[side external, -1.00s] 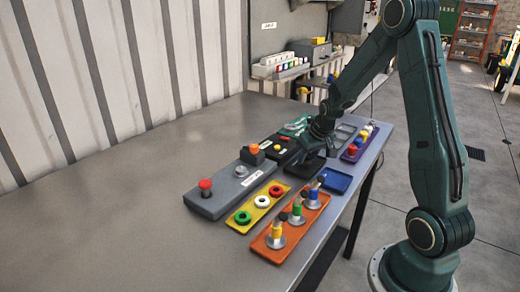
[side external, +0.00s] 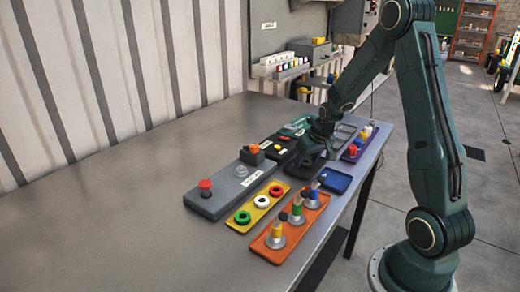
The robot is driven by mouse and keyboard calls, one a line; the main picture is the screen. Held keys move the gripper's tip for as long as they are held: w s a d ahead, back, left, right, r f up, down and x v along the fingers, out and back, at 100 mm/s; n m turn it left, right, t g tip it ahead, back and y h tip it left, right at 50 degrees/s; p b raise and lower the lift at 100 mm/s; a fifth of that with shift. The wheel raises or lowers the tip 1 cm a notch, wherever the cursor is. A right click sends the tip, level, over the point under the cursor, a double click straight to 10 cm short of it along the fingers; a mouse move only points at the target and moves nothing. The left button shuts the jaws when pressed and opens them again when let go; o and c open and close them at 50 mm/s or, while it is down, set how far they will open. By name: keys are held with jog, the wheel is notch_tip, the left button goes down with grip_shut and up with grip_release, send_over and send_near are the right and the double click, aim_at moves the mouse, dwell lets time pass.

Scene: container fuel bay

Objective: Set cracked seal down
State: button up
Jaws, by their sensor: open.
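My gripper (side external: 312,160) is down low among the trays, just left of the blue tray and behind the orange tray. Its fingers are small and dark here, and it looks open. I cannot make out a cracked seal; anything under or between the fingers is hidden. The yellow tray (side external: 236,227) holds a green ring (side external: 243,217), a white ring (side external: 262,202) and a red ring (side external: 276,191). The blue tray (side external: 336,181) looks empty.
The orange tray (side external: 270,257) holds yellow, green and blue fittings. A grey panel (side external: 215,207) with a red button (side external: 205,187) lies to the left. A purple tray (side external: 351,156) with coloured parts stands behind the blue tray. The table's left side is clear.

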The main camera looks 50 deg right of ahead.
jog(key=shift+r, duration=0.1)
jog(key=v, duration=1.2)
dwell(0.7)
jog(key=s+a+r+n+y, duration=0.1)
jog(key=s+a+r+n, duration=0.1)
jog(key=s+a+r, duration=0.2)
jog(key=s+a+r+n+t+y, duration=0.1)
jog(key=s+a+r+n, duration=0.2)
jog(key=s+a, duration=0.8)
jog(key=a+r, duration=0.2)
jog(key=a, duration=0.6)
jog(key=shift+s+t, duration=0.15)
jog(key=shift+t, duration=0.15)
